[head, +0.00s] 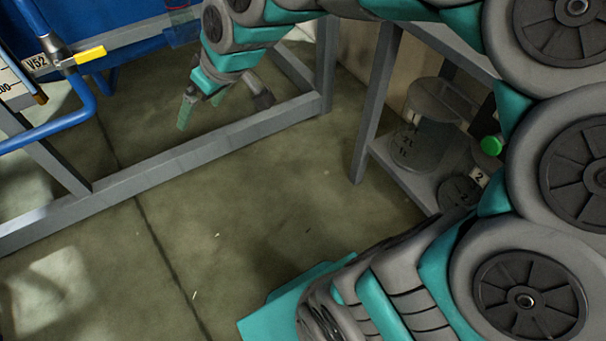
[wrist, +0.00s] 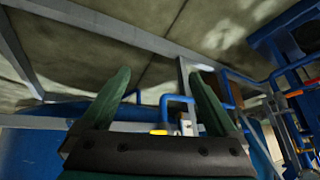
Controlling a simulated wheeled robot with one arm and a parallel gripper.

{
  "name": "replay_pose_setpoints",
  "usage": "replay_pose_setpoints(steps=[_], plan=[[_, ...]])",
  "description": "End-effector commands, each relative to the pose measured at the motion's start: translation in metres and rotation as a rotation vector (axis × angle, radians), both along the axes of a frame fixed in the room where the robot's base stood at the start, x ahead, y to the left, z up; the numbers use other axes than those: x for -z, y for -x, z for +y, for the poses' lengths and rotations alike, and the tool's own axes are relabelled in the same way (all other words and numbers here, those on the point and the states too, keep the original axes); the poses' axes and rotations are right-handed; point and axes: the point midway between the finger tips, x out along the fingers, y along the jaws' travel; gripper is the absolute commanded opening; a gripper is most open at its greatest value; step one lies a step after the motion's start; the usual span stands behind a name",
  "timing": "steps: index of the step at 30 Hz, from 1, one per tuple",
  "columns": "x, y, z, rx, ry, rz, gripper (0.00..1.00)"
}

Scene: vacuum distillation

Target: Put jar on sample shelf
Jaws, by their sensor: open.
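A clear glass jar (head: 436,122) with a pale label stands upright on the grey sample shelf (head: 395,172) at the right of the head view. Beside it on the shelf is a bare dark round spot (head: 457,192) next to a tag marked 2. My gripper (head: 224,104) is open and empty, well to the left of the shelf, above the floor by a grey frame. In the wrist view its two green fingers (wrist: 162,78) are spread apart with nothing between them. The wrist view shows no jar. My arm hides the right part of the shelf.
A grey floor beam (head: 160,172) runs below my gripper. Blue pipes (head: 60,128) and a yellow-handled valve (head: 88,56) stand at the left. A green cap (head: 491,146) shows near the shelf's right side. The floor (head: 240,235) in the middle is clear.

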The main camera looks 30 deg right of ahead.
Motion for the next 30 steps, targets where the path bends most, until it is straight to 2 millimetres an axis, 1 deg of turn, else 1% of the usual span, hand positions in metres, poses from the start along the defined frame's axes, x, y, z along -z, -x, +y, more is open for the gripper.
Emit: replay_pose_setpoints(steps=[1, 2, 3, 5, 6, 9, 12, 14, 16, 30], plan=[[0.019, 0.042, -0.005, 0.027, 0.055, 0.108, 0.94], [0.029, 0.066, -0.009, 0.053, 0.083, 0.174, 0.94], [0.04, 0.096, -0.017, 0.095, 0.117, 0.256, 0.94], [0.056, 0.139, -0.029, 0.16, 0.167, 0.374, 0.94], [0.063, 0.165, -0.036, 0.206, 0.193, 0.441, 0.94], [0.074, 0.214, -0.051, 0.308, 0.243, 0.569, 0.94], [0.079, 0.245, -0.059, 0.374, 0.269, 0.648, 0.94], [0.08, 0.253, -0.061, 0.395, 0.275, 0.668, 0.94], [0.08, 0.256, -0.061, 0.404, 0.278, 0.677, 0.94], [0.08, 0.255, -0.061, 0.4, 0.276, 0.676, 0.94]])
